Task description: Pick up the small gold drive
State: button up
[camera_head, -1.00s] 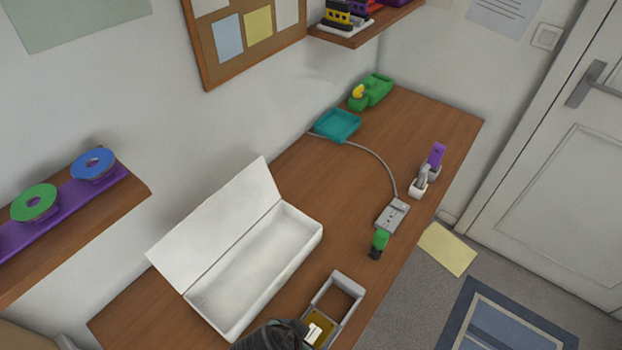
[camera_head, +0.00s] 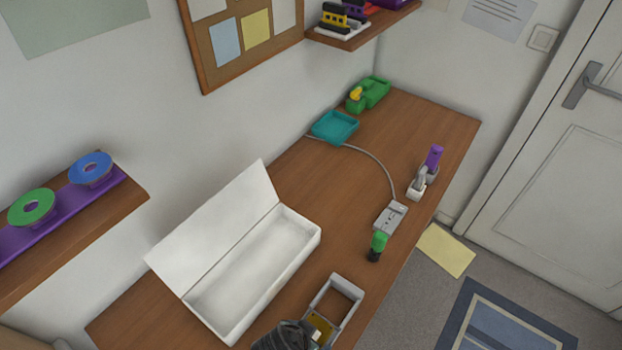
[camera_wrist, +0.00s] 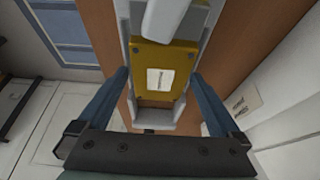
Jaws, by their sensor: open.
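The small gold drive (camera_wrist: 163,72) is a flat gold plate with a white label. It sits in a grey-white open frame holder (camera_head: 348,311) on the desk's front part. In the head view only a corner of the drive (camera_head: 321,325) shows past my arm. My gripper (camera_wrist: 158,75) is open in the wrist view, with one blue-grey finger on each side of the holder and drive. Nothing is between the fingers in a grip. Whether the fingers touch the holder cannot be told. A pale rounded part covers the drive's top end in the wrist view.
An open white box (camera_head: 312,240) stands left of the holder. A green-topped black item (camera_head: 377,246), a grey power strip (camera_head: 390,216) with a cable, and a white and purple item (camera_head: 428,172) lie beyond. A teal tray (camera_head: 335,126) sits farther back. The desk's middle is clear.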

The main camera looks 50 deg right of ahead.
jog(key=shift+f, duration=0.2)
jog(key=shift+c, duration=0.2)
jog(key=c, duration=1.2)
jog(key=shift+r, duration=0.1)
